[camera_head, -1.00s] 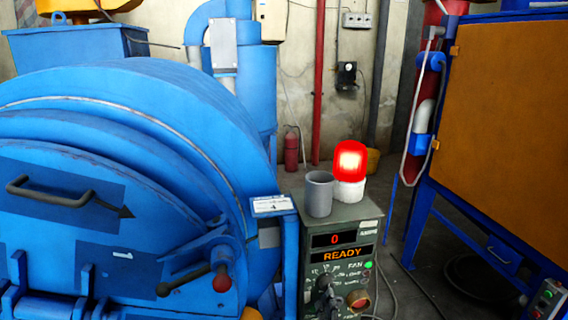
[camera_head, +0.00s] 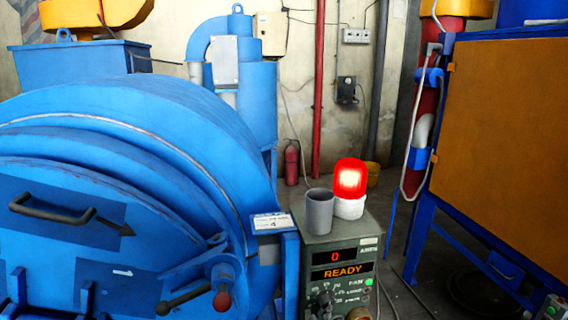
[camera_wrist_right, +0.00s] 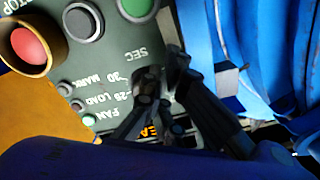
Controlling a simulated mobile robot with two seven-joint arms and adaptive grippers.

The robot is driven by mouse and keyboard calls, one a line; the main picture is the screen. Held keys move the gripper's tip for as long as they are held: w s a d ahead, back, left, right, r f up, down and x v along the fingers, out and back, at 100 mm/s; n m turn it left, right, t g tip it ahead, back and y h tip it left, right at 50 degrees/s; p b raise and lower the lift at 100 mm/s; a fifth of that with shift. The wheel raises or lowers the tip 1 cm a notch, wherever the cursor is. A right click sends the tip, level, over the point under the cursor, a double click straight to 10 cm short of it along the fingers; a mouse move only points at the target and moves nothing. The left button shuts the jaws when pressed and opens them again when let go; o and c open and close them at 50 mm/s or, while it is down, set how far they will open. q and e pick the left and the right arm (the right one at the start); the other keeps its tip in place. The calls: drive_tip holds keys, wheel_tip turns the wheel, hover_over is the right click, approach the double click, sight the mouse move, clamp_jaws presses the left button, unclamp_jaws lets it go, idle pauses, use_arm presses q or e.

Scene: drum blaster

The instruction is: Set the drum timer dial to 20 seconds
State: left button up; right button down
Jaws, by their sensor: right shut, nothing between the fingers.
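The timer dial (camera_head: 324,299) is a dark knob on the grey control box (camera_head: 340,248), low in the head view. Its scale marks are too small to read there. The display above it shows a red 0 (camera_head: 335,256) and READY. In the right wrist view my right gripper (camera_wrist_right: 168,82) is shut and empty, with its dark fingers in front of the panel (camera_wrist_right: 115,55). The fingers cover the dial area, so contact and the dial's setting cannot be told. My left gripper is out of view.
A grey cup (camera_head: 319,211) and a lit red beacon (camera_head: 350,186) stand on the box. The big blue drum (camera_head: 120,150) is close on the left. A red button (camera_wrist_right: 28,45) sits on the panel. A blue-framed orange cabinet (camera_head: 505,140) stands right.

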drive_tip(key=shift+s+a+f, duration=0.15)
drive_tip(key=shift+a+f, duration=0.1)
drive_tip(key=shift+a, duration=0.05)
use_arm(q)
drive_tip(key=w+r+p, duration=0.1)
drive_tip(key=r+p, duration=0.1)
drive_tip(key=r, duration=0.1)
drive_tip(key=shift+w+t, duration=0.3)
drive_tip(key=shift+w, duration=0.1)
use_arm(e)
drive_tip(key=s, duration=0.3)
drive_tip(key=s+d, duration=0.1)
drive_tip(key=s, duration=0.1)
drive_tip(key=shift+s+d, duration=0.1)
drive_tip(key=shift+s, duration=0.3)
